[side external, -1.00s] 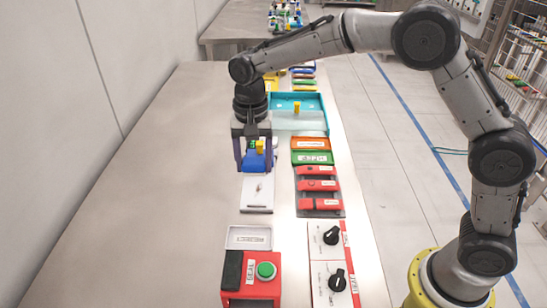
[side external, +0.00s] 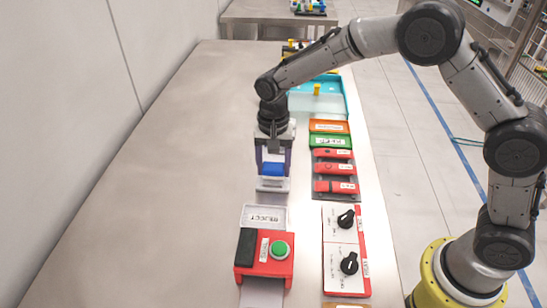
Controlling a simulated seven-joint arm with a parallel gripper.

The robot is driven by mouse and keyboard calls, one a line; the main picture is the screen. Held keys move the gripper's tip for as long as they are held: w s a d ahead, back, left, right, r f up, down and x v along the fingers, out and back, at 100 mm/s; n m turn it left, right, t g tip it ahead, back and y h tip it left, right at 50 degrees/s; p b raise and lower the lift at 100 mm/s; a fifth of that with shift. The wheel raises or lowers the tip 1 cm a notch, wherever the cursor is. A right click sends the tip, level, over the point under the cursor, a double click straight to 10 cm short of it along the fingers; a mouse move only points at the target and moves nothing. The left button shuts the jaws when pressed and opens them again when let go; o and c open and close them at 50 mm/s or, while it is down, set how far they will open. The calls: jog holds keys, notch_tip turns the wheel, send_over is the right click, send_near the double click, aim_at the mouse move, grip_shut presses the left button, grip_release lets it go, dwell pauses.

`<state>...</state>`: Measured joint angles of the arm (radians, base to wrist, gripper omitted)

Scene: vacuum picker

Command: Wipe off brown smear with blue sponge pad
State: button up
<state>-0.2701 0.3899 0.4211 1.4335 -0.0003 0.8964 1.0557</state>
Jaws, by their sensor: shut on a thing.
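My gripper (side external: 272,172) points down over the bench and is shut on the blue sponge pad (side external: 272,169), which shows as a blue block between the fingers. The pad is over a white plate (side external: 272,186), of which only the near part shows below the gripper. I cannot tell whether the pad touches the plate. The brown smear cannot be made out; the gripper and pad cover most of the plate.
A REJECT tray (side external: 263,212) and a red box with a green button (side external: 264,268) stand nearer. Red blocks (side external: 335,170), orange and green blocks (side external: 330,126) and a knob panel (side external: 341,235) line the right. A teal tray (side external: 343,95) is behind. The bench's left is clear.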

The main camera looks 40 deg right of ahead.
jog(key=shift+w+d+f, duration=0.65)
jog(key=shift+f, duration=0.05)
jog(key=shift+w+d, duration=1.85)
jog(key=s+a, duration=0.5)
jog(key=shift+s, duration=0.1)
jog(key=shift+r, duration=4.05)
